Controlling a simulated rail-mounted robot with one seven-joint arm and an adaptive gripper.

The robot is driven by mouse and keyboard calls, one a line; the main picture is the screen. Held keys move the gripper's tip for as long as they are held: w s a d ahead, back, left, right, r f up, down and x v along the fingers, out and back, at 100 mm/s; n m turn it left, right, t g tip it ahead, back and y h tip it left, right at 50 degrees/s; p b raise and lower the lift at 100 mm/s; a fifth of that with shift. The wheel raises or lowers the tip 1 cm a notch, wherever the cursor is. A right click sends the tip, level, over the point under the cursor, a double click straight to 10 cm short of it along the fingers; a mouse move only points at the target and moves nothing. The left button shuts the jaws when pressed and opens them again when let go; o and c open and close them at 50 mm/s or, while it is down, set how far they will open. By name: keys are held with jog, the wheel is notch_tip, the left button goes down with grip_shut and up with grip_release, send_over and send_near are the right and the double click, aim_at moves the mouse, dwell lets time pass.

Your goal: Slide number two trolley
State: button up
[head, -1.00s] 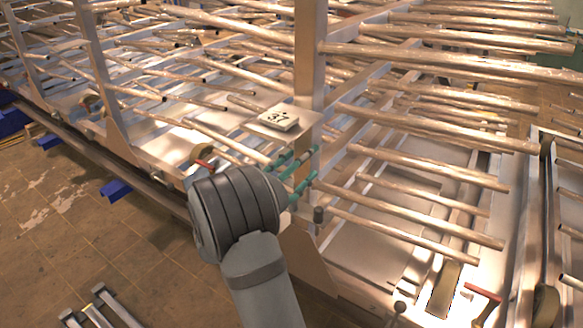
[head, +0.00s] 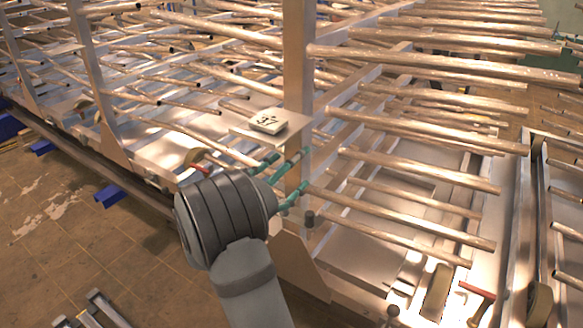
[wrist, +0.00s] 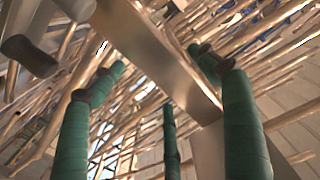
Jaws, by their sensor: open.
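The trolley is a long metal rack of copper-toned rods on upright posts. No number two shows on it, so I cannot tell which section is meant. My gripper (head: 292,176), with green fingers, is open at the lower part of this post. In the wrist view, the post (wrist: 150,55) runs diagonally between the spread left and right fingers. A third green finger shows between them. Whether any finger touches the post is unclear.
Long rods (head: 430,72) stick out to the right of the post. A red-handled lever (head: 477,291) and a wheel (head: 437,292) are at lower right. Blue blocks (head: 113,193) lie along the rail at left. The tiled floor (head: 100,255) at lower left is mostly open.

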jog(key=v, duration=1.2)
jog(key=shift+d, duration=0.1)
jog(key=x, duration=1.2)
jog(key=shift+w+d+p, duration=0.15)
jog(key=shift+w+p, duration=0.2)
